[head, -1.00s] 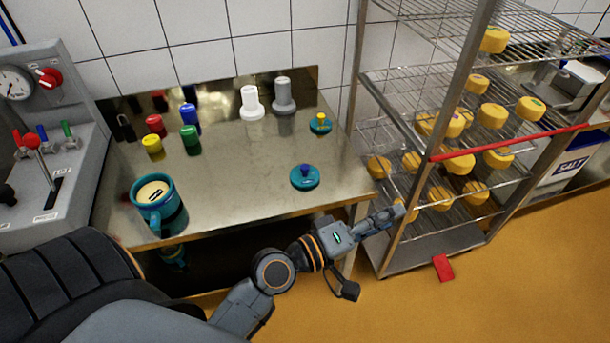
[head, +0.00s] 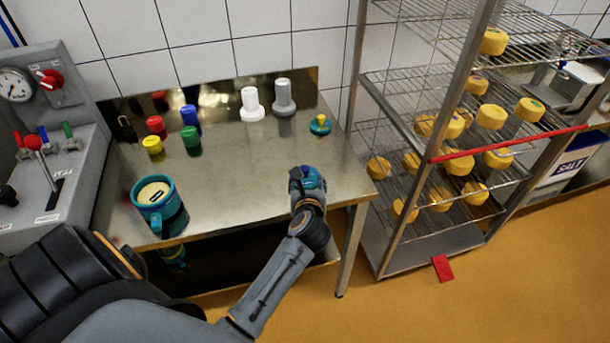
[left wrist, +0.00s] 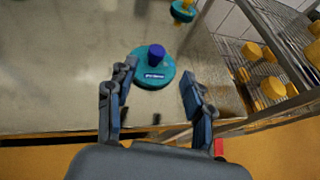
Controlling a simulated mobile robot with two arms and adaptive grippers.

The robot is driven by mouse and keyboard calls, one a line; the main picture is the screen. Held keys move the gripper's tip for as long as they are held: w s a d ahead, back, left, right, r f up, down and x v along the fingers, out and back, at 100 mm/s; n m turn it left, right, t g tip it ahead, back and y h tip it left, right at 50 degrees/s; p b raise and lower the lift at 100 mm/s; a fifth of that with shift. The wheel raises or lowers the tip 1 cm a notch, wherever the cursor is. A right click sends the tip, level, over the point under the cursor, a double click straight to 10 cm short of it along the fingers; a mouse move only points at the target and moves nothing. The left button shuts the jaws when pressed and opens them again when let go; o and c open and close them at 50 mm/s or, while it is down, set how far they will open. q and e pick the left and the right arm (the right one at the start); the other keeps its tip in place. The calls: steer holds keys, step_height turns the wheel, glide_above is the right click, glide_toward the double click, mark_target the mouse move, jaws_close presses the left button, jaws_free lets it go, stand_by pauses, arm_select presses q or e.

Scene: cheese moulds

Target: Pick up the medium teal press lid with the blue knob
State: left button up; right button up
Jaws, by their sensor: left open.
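The teal press lid with the blue knob (left wrist: 153,68) lies flat on the steel table near its front edge. In the head view it is partly hidden by my left gripper (head: 306,180), with its blue knob (head: 308,172) showing. In the left wrist view my left gripper (left wrist: 157,92) has its two fingers spread apart, with the lid just ahead of and partly between the fingertips. Nothing is held. I cannot tell whether a finger touches the lid. My right gripper is not in view.
A smaller teal lid with a yellow knob (head: 320,125) stands farther back. A teal mould (head: 153,190) with cheese stands at the left front. Coloured pieces line the back, including a white one (head: 251,104). A wire rack with cheeses (head: 440,160) stands close at the right.

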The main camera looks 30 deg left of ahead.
mark_target(305, 172)
arm_select(q)
steer(key=x, duration=0.4)
steer(key=shift+w+a, duration=0.1)
steer(key=shift+w, duration=0.1)
steer(key=shift+s+f+p+x, duration=0.15)
steer(key=shift+p+x, duration=0.1)
steer(key=shift+x, duration=1.05)
steer(key=shift+s+f+p+x, duration=0.15)
steer(key=shift+p+x, duration=0.1)
steer(key=shift+x, duration=1.05)
steer(key=shift+a, duration=0.15)
jaws_close()
